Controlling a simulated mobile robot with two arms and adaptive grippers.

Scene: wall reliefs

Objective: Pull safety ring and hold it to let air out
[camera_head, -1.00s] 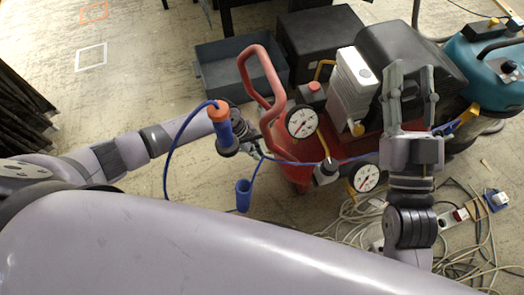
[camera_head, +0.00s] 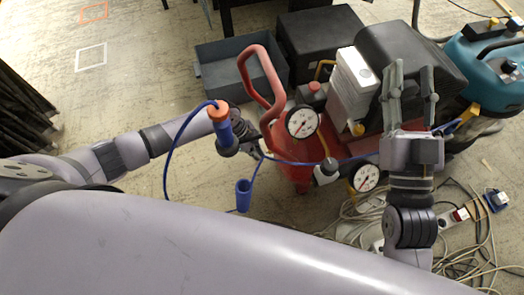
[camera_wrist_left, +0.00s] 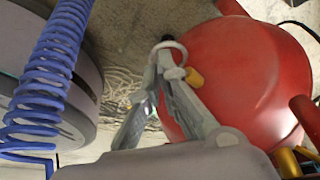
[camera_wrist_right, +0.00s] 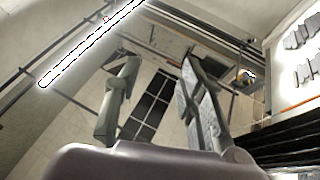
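The safety ring (camera_wrist_left: 176,50) is a small pale loop beside a brass fitting (camera_wrist_left: 193,78) on the red tank (camera_wrist_left: 235,70). My left gripper (camera_wrist_left: 164,62) has its fingertips brought together at the ring, with the ring between and around them. In the head view my left gripper (camera_head: 250,148) is beside the red compressor (camera_head: 300,172), left of the upper gauge (camera_head: 302,123); the ring is too small to make out there. My right gripper (camera_head: 412,85) is raised over the compressor's right side, fingers apart and empty; its open fingers also show in the right wrist view (camera_wrist_right: 160,85).
A blue coiled hose (camera_wrist_left: 48,75) runs close to my left gripper. A red handle (camera_head: 262,80) rises behind it. A grey bin (camera_head: 225,72) and black box (camera_head: 318,40) stand behind. Loose cables (camera_head: 350,225) lie at lower right.

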